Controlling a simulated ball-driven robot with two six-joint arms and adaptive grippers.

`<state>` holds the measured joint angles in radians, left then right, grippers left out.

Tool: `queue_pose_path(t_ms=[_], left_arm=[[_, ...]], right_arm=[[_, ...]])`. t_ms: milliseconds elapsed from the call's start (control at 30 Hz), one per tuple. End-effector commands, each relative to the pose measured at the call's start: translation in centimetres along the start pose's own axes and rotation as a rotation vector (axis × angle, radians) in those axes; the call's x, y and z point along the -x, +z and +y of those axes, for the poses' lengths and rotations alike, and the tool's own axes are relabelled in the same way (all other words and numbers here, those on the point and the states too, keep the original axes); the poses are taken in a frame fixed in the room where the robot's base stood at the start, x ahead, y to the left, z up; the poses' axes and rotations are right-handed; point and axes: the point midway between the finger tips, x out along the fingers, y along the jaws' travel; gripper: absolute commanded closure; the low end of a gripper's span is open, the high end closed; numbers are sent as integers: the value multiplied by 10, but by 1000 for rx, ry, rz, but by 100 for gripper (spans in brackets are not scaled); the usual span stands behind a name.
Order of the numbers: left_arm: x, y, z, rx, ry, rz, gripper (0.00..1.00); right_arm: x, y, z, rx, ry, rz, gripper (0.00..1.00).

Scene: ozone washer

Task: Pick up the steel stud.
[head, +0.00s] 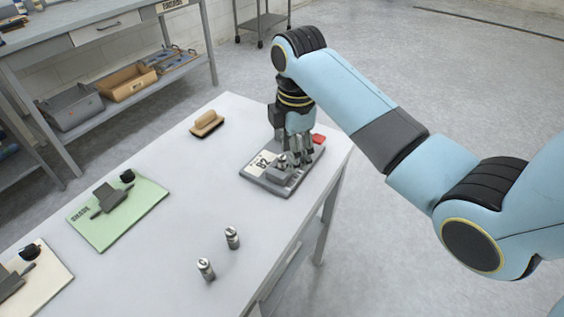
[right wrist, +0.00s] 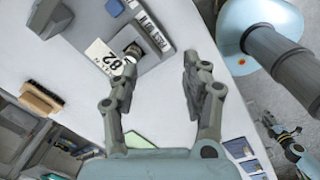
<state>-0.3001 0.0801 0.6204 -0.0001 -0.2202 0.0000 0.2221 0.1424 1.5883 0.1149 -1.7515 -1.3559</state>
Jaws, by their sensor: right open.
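Two small upright steel cylinders (head: 206,269) (head: 232,238) stand on the bare table near its front edge. A short metallic piece (head: 283,159) is on the grey plate (head: 262,179) marked 82. It also shows as a round dark-and-silver top in the right wrist view (right wrist: 133,50). I cannot tell for sure which of these is the steel stud. My right gripper (head: 297,158) points down over the plate, close to the metallic piece. In the right wrist view its fingers (right wrist: 158,70) are apart with nothing between the tips.
A brush with a wooden handle (head: 208,121) lies left of the plate. A green mat (head: 140,217) with a dark fixture is farther left, and a pale mat (head: 45,278) is at the lower left. A shelf unit (head: 120,45) stands behind. The table's middle is clear.

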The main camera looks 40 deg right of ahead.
Motion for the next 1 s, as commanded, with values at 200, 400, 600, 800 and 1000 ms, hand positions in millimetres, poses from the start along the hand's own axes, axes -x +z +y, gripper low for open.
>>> queue_pose_path(t_ms=[200, 400, 600, 800, 1000], left_arm=[[5, -1, 0, 0, 0, 0, 60], [5, -1, 0, 0, 0, 1, 60], [4, 0, 0, 0, 0, 0, 60], [5, -1, 0, 0, 0, 0, 60], [5, 0, 0, 0, 0, 0, 60]], right_arm=[[44, -5, 44, 292, -47, 20, 53], [28, -6, 46, 352, -63, 27, 53], [-1, -6, 45, 350, -60, 26, 53], [-19, -6, 43, 349, -60, 25, 53], [-50, -7, 41, 348, -59, 26, 53]])
